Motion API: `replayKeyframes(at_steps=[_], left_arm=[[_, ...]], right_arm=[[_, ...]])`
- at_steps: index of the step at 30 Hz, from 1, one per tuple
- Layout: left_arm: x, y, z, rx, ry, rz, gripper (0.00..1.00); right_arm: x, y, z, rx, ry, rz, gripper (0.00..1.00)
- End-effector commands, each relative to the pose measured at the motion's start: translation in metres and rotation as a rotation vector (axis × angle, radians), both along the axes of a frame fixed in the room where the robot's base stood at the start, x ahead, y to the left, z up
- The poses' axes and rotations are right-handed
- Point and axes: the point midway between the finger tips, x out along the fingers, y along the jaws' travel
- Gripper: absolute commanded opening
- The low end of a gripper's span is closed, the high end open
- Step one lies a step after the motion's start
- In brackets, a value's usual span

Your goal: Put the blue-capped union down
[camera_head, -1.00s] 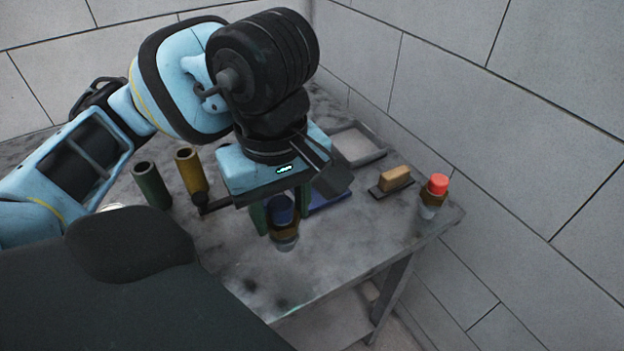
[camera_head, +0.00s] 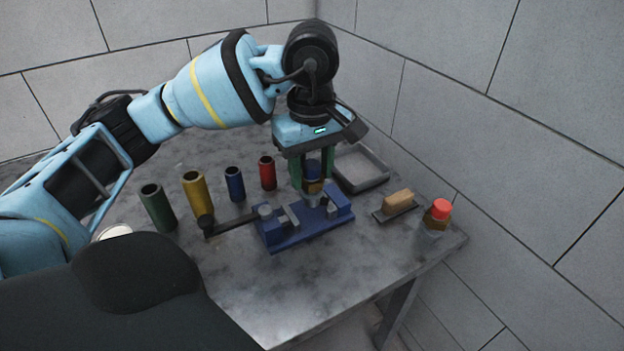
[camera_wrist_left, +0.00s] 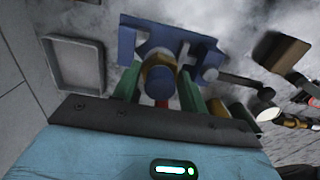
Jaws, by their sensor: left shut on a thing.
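The blue-capped union (camera_head: 313,173) has a blue cap, a brass nut and a grey lower end. My left gripper (camera_head: 313,182) is shut on it, with green fingers on either side, at the back of the blue vise (camera_head: 290,236). In the left wrist view the union's blue cap (camera_wrist_left: 161,86) and brass nut (camera_wrist_left: 153,68) lie between the fingers, in front of the blue vise (camera_wrist_left: 128,42). I cannot tell whether its lower end touches the vise or the table. My right gripper is not in view.
The table's front is clear.

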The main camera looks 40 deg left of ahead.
Motion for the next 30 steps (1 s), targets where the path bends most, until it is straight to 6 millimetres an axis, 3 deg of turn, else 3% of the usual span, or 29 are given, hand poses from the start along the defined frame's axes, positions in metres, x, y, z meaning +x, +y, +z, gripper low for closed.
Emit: replayKeyframes(at_steps=[6,15,27,28,30], left_arm=[[0.008,0.004,0.001,-0.001,-0.002,0.004,0.01],[0.007,0.005,-0.034,0.001,-0.004,0.003,0.01],[0.007,0.004,-0.039,0.0,-0.002,0.002,0.01],[0.007,0.004,-0.04,0.001,0.0,0.002,0.46],[0.007,0.004,-0.039,0.001,0.0,0.002,0.56]], right_arm=[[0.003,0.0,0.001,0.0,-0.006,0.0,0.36],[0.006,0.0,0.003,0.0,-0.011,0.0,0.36],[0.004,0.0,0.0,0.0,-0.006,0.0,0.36],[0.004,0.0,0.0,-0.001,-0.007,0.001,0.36],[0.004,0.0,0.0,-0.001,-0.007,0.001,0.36]])
